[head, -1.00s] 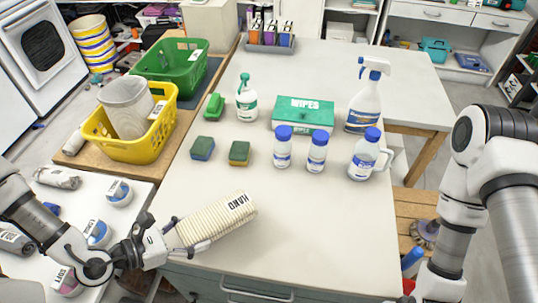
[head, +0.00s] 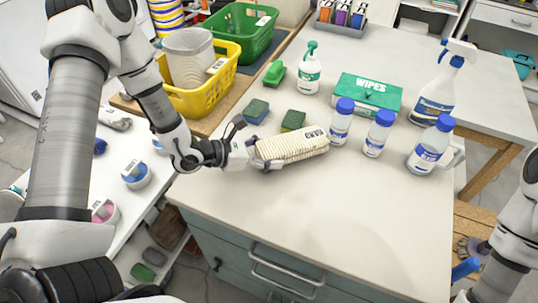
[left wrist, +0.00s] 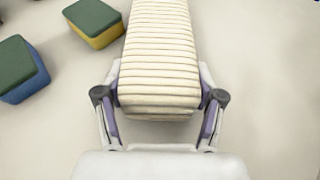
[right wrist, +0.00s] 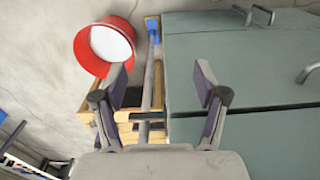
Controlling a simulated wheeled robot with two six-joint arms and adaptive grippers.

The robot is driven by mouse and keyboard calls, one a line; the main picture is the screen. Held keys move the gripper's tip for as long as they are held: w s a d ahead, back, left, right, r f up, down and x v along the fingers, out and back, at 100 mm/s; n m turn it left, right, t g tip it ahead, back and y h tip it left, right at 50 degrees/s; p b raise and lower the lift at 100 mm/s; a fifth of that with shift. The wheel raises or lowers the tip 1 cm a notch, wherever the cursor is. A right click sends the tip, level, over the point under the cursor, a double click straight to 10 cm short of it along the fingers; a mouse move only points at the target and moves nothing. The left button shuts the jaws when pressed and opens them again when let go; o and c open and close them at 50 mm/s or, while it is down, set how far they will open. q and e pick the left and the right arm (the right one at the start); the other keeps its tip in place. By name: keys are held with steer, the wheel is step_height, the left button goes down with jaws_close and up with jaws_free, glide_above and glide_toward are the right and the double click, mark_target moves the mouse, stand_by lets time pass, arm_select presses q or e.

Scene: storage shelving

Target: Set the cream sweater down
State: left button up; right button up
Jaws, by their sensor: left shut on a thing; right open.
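The cream sweater (head: 296,146) is a ribbed, folded bundle with a "HAND" label at its far end. It is at the white worktop (head: 330,215), just in front of the two sponges. My left gripper (head: 258,153) is shut on its near end. In the left wrist view the sweater (left wrist: 158,50) runs away from between the two fingers (left wrist: 160,105). I cannot tell whether its underside touches the worktop. My right gripper (right wrist: 160,90) is open and empty, beside the grey-green drawers (right wrist: 240,60), away from the sweater.
A green wipes box (head: 367,93) and spray bottles are further back. The front worktop is clear.

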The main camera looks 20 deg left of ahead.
mark_target(257, 155)
arm_select(q)
steer(key=shift+f, duration=0.9)
steer(key=o, duration=1.4)
steer(key=shift+c, duration=0.2)
steer(key=shift+r, duration=0.3)
steer(key=v, duration=0.5)
steer(key=shift+s+a+r+p, duration=0.1)
steer(key=shift+s+a+p, duration=0.05)
steer(key=shift+a+p, duration=0.2)
steer(key=p+v, duration=0.2)
steer(key=v, duration=0.3)
steer(key=shift+d+r+p, duration=0.1)
steer(key=shift+r+p, duration=0.1)
steer(key=shift+p, duration=0.2)
steer(key=shift+s+a, duration=0.2)
steer(key=shift+s, duration=0.1)
steer(key=shift+o, duration=0.5)
steer(key=shift+s+a+p, duration=0.2)
steer(key=shift+s+p, duration=0.05)
steer(key=shift+p, duration=0.05)
